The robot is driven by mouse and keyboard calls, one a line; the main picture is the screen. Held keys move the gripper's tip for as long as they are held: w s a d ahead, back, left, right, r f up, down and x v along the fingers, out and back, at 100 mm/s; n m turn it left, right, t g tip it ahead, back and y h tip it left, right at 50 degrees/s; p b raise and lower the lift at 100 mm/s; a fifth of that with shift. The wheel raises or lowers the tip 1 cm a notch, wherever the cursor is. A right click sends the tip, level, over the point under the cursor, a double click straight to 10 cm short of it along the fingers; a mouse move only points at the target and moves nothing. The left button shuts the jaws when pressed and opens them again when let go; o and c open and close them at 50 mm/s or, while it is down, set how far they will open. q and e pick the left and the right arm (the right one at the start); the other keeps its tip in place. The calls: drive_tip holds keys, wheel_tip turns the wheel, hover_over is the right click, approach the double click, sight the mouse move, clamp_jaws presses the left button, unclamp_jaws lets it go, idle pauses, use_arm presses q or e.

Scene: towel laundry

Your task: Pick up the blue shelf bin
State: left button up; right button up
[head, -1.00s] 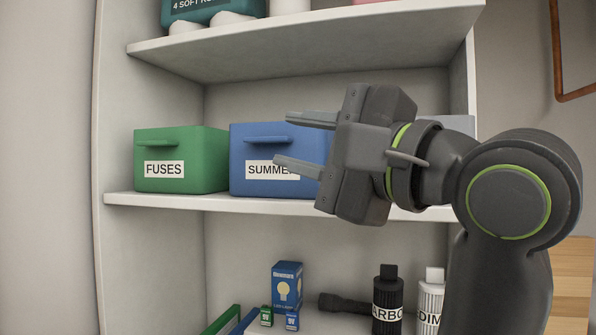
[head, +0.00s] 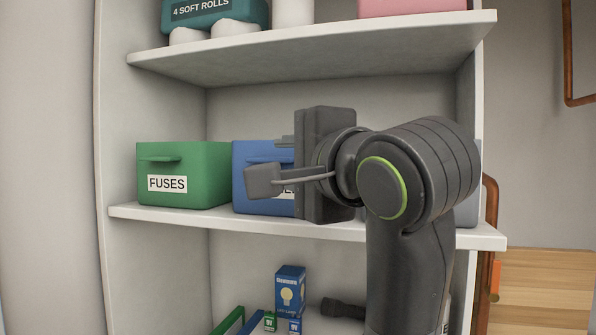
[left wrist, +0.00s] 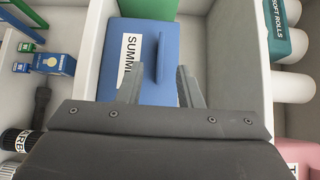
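The blue shelf bin (head: 241,186) stands on the middle shelf, partly hidden by my left gripper (head: 284,150) in the head view. Its label is mostly covered there, and its handle sticks out at the front. In the left wrist view the blue bin (left wrist: 150,30) shows its "SUMM..." label and its handle (left wrist: 163,58). There my left gripper (left wrist: 160,72) is open, with one finger on each side of the handle in the picture. I cannot tell whether the fingers touch it. My right gripper is not in view.
A green "FUSES" bin (head: 185,172) stands close left of the blue bin. A grey bin (head: 467,205) is mostly hidden behind my arm on the right. The upper shelf (head: 330,45) is overhead. The lower shelf holds a bulb box (head: 290,288) and a flashlight (head: 342,308).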

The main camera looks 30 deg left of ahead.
sight(273, 160)
use_arm(q)
drive_tip(key=p+x, duration=0.4)
drive_tip(key=x, duration=0.2)
drive_tip(key=shift+w+d, duration=0.1)
drive_tip(key=shift+d, duration=0.2)
drive_tip(key=shift+c, duration=0.6)
clamp_jaws()
